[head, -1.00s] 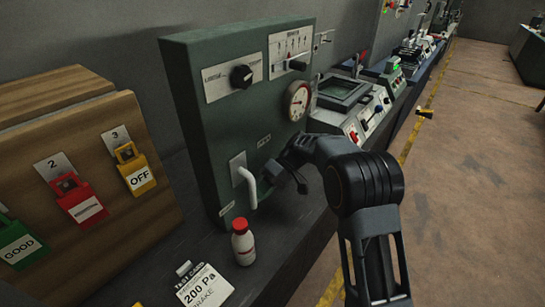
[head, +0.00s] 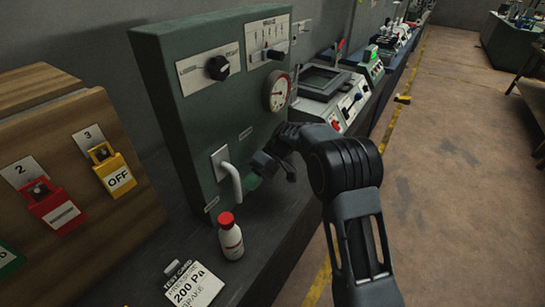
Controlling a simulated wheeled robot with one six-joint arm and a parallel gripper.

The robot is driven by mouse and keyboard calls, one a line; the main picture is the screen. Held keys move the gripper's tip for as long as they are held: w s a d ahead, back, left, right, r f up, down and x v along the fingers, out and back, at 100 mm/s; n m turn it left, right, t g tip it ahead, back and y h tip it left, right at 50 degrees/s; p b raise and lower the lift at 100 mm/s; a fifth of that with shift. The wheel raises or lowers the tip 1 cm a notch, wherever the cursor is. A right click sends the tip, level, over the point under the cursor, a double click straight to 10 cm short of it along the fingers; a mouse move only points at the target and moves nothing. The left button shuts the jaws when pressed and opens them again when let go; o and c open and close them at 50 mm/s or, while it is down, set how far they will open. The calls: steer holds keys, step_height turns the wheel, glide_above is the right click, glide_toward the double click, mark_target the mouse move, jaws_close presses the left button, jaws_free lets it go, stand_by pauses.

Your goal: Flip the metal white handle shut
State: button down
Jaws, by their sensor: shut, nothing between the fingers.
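The white metal handle (head: 233,180) is a bent rod on a pale plate, low on the front of the green panel box (head: 160,110). It comes out from the plate and its end points down. My gripper (head: 270,172) is just to the right of the handle, close to the panel face. Its fingers are shut with nothing between them. I cannot tell whether it touches the handle.
A white bottle with a red cap (head: 230,238) stands on the dark bench below the handle. A test card (head: 190,285) lies in front. Yellow and red lockout tags hang on the wooden box (head: 60,120) at left. A gauge (head: 277,91) sits above my gripper.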

steer(key=w+d+b, duration=0.1)
steer(key=w+d, duration=0.7)
steer(key=d, duration=0.1)
steer(key=shift+w+r, duration=0.15)
steer(key=shift+w, duration=0.05)
stand_by(0.3)
steer(key=f+m, duration=0.2)
steer(key=s+d+f+m+t+h, duration=0.1)
steer(key=f+m, duration=0.1)
steer(key=s+d+f+m+t+h, duration=0.1)
steer(key=f+m, duration=0.1)
steer(key=shift+d+f, duration=0.15)
steer(key=shift+d, duration=0.1)
steer(key=s+d+r+m+t+h, duration=0.1)
steer(key=s+d+r+t+h, duration=0.1)
steer(key=s, duration=0.6)
steer(key=s+d+r+m+t+h, duration=0.1)
steer(key=s+d+r+t, duration=0.3)
steer(key=s, duration=0.4)
steer(key=s+d+r+m+t+h, duration=0.1)
steer(key=s+d+r+t+h, duration=0.1)
steer(key=s, duration=0.5)
steer(key=shift+s+d+r+m+t+h, duration=0.4)
steer(key=shift+d+r+h, duration=0.35)
steer(key=shift+r, duration=0.35)
